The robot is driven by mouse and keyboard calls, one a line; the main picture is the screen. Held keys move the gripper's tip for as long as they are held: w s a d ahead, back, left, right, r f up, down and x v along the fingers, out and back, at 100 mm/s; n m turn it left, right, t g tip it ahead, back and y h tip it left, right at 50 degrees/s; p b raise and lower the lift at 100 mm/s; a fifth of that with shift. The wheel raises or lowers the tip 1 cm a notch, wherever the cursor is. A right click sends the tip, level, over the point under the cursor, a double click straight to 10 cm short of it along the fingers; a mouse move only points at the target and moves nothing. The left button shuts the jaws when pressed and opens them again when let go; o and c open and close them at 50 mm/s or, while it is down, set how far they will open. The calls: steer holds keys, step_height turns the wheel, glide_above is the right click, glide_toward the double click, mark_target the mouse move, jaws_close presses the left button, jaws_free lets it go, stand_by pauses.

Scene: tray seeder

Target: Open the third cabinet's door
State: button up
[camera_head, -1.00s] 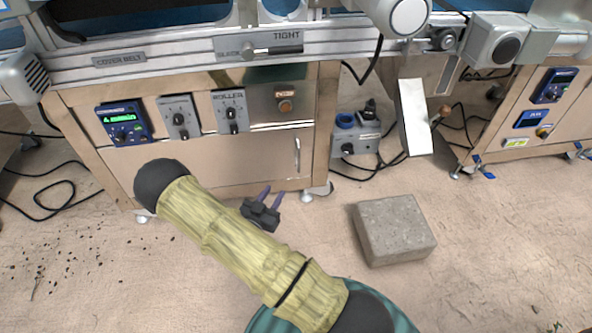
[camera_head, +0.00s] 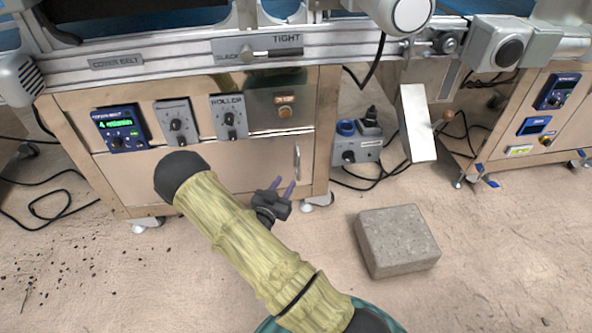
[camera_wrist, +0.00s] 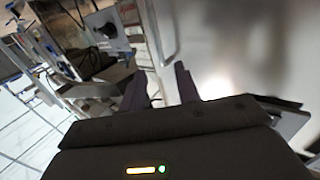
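A metal cabinet door (camera_head: 235,163) forms the lower front of the middle machine and looks shut. Its slim vertical handle (camera_head: 297,158) is near the door's right edge. In the wrist view a pale metal handle (camera_wrist: 164,36) lies ahead of the fingertips, beside the shiny door (camera_wrist: 235,50). My gripper (camera_head: 283,187) has its two purple fingers apart with nothing between them. It is below and slightly left of the handle, apart from it. The fingers also show apart in the wrist view (camera_wrist: 160,84). I cannot tell the cabinets' numbering from these frames.
Control boxes and a display (camera_head: 120,126) sit above the door. A grey block (camera_head: 397,241) lies on the floor to the right. A grey box (camera_head: 357,150) with cables stands right of the cabinet. Another cabinet (camera_head: 545,118) is at far right. Floor before the door is mostly clear.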

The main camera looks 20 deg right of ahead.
mark_target(298, 164)
steer(key=b+x, duration=0.3)
steer(key=x, duration=0.5)
steer(key=shift+w+d+f+b, duration=0.15)
steer(key=shift+w+d+b, duration=0.1)
steer(key=shift+b, duration=0.05)
steer(key=shift+w+d, duration=0.35)
steer(key=shift+d, duration=0.05)
jaws_close()
